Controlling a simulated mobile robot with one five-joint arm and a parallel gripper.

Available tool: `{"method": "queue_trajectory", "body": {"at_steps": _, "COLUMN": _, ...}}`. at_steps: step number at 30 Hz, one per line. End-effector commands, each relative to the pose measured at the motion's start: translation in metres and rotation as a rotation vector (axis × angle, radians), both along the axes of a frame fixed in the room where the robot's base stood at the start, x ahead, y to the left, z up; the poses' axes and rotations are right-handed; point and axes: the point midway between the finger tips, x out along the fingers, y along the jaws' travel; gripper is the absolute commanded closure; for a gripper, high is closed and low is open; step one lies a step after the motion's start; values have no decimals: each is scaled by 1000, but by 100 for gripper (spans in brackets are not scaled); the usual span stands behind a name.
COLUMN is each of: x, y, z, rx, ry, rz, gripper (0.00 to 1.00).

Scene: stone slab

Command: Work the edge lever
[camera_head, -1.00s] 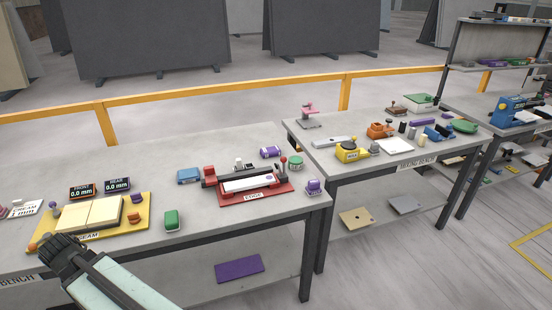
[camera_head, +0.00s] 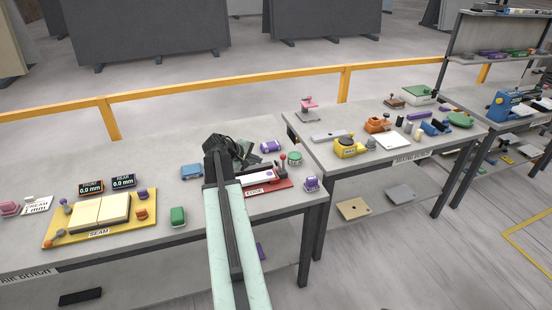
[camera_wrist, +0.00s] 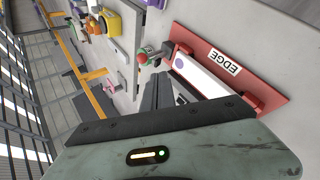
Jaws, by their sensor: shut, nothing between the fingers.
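The edge station is a red base (camera_head: 281,186) with an EDGE label and a pale slab piece (camera_head: 257,180) on it. It also shows in the wrist view as a red plate (camera_wrist: 262,88) with the pale piece (camera_wrist: 200,75). The edge lever, with a red ball knob (camera_head: 283,157), stands at the station's right end; in the wrist view its red knob (camera_wrist: 142,58) is just beyond the fingertips. My gripper (camera_head: 246,158) is shut and empty above the station's left and back part, hiding it. In the wrist view the fingers (camera_wrist: 158,82) point toward the lever, apparently apart from it.
A green round item (camera_head: 295,157) and a purple item (camera_head: 311,184) stand right of the station. A purple block (camera_head: 270,146) is behind it, and a blue block (camera_head: 191,171) to its left. The yellow seam station (camera_head: 62,232) is further left.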

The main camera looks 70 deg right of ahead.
Motion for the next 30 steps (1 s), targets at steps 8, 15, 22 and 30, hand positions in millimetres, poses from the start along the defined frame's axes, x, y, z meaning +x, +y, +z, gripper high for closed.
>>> {"method": "queue_trajectory", "body": {"at_steps": 8, "x": -7, "y": -22, "z": -26, "rx": 0, "ry": -2, "rz": -1, "gripper": 100}}
{"method": "queue_trajectory", "body": {"at_steps": 15, "x": -20, "y": -59, "z": -63, "rx": 0, "ry": -2, "rz": -2, "gripper": 100}}
{"method": "queue_trajectory", "body": {"at_steps": 22, "x": -35, "y": -94, "z": -64, "rx": 1, "ry": -3, "rz": -3, "gripper": 100}}
{"method": "queue_trajectory", "body": {"at_steps": 30, "x": -42, "y": -107, "z": -63, "rx": 1, "ry": -2, "rz": -1, "gripper": 100}}
